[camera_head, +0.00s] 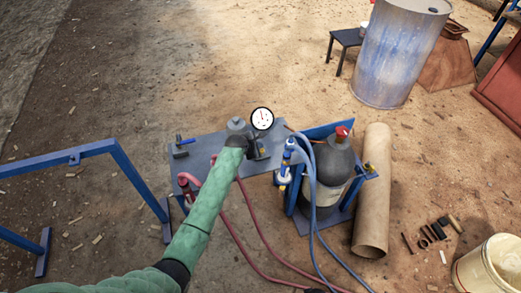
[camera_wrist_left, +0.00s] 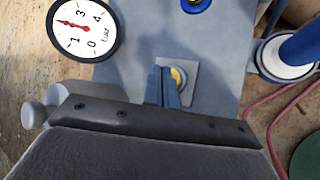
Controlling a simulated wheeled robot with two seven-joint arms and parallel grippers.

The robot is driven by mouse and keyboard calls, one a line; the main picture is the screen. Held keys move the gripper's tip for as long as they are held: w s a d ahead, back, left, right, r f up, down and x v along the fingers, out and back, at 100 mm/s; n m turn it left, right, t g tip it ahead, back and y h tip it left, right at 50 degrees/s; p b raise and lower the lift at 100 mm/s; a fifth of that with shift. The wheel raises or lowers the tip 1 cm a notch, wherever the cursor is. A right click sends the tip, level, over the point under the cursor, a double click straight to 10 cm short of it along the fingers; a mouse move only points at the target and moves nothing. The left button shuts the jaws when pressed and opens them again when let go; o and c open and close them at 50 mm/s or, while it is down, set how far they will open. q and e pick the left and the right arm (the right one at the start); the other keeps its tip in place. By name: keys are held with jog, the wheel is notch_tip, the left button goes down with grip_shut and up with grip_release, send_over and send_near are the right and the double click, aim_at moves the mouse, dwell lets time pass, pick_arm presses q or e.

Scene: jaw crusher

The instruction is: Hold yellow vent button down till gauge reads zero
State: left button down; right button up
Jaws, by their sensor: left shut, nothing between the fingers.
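The yellow vent button (camera_wrist_left: 179,77) sits on a pale square plate in the left wrist view, partly hidden behind my fingers. My left gripper (camera_wrist_left: 165,76) is shut and empty, with its fingertips over the left part of the button. I cannot tell whether they touch it or press it. The round white gauge (camera_wrist_left: 80,27) has a black rim, and its red needle points left, between the 1 and the 3. The gauge also shows in the head view (camera_head: 262,118), just beyond my left gripper (camera_head: 252,150). There the button is hidden.
The grey bench (camera_head: 205,150) carries a small blue-handled tool (camera_head: 181,143). Red hoses (camera_head: 240,225) and blue hoses (camera_head: 312,205) hang in front. A blue frame (camera_head: 100,148) stands at left.

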pick_arm(q)
jog(key=shift+f, duration=0.35)
pick_arm(e)
jog(key=shift+d+r, duration=0.1)
jog(key=shift+d, duration=0.1)
pick_arm(q)
jog(key=shift+f, duration=0.3)
pick_arm(e)
jog(key=shift+a, duration=0.3)
pick_arm(q)
jog(key=shift+f, duration=0.15)
pick_arm(e)
jog(key=shift+d, duration=0.45)
jog(key=shift+a, duration=0.6)
dwell(0.3)
jog(key=shift+d, duration=0.15)
jog(key=shift+d, duration=0.55)
jog(key=shift+a, duration=0.1)
